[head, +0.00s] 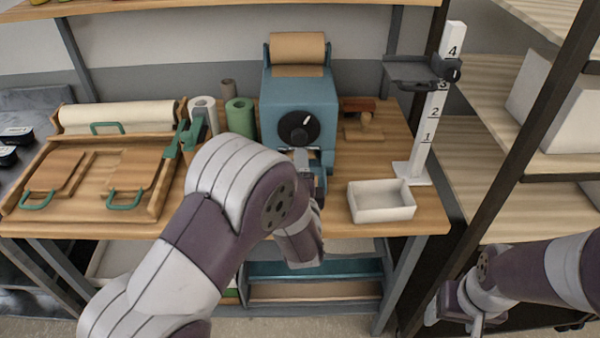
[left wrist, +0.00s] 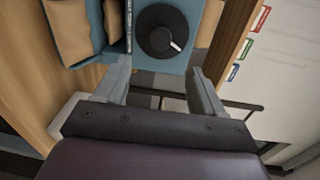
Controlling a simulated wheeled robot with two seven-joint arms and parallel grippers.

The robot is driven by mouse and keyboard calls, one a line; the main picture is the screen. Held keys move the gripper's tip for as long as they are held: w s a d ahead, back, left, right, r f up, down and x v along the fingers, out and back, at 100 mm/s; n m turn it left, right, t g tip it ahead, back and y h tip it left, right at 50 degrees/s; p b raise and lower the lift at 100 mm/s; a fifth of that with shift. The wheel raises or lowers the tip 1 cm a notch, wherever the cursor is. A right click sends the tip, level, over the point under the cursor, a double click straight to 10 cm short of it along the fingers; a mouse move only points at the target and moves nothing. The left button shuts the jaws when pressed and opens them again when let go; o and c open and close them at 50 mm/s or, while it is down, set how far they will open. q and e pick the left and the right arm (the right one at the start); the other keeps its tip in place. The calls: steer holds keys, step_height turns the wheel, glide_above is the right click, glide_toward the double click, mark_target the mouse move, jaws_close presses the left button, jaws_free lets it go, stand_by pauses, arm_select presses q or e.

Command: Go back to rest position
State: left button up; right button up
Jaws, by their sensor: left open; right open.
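My left arm reaches across the middle of the head view to the front of a blue machine (head: 300,100) with a black dial (head: 299,128). My left gripper (head: 310,165) is just below the dial, partly hidden by my arm. In the left wrist view the left gripper (left wrist: 160,68) is open, its two fingers apart with nothing between them. The dial (left wrist: 166,32) and blue machine front (left wrist: 90,30) are beyond the fingertips. My right gripper (head: 470,318) is low at the right, in front of the shelf, open and small in view.
A wooden bench (head: 350,228) carries a white tray (head: 381,202), a numbered post (head: 432,125) and a paper-roll board (head: 110,165) with green-handled blocks. Green (head: 240,117) and white rolls (head: 203,112) stand left of the machine. A shelf upright (head: 530,130) stands above my right arm.

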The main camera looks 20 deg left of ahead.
stand_by(0.3)
arm_select(q)
steer(key=s+d+f+n+g+h, duration=0.5)
steer(key=s+f+n+g, duration=0.4)
steer(key=s+f, duration=0.15)
steer(key=s+a+r+n+g, duration=0.2)
steer(key=s+a+n+g, duration=0.1)
steer(key=s, duration=0.3)
steer(key=s+a+r+n+g, duration=0.2)
steer(key=s+a+n+g, duration=0.1)
steer(key=s+a, duration=0.2)
steer(key=shift+s+r, duration=0.35)
steer(key=shift+s, duration=0.35)
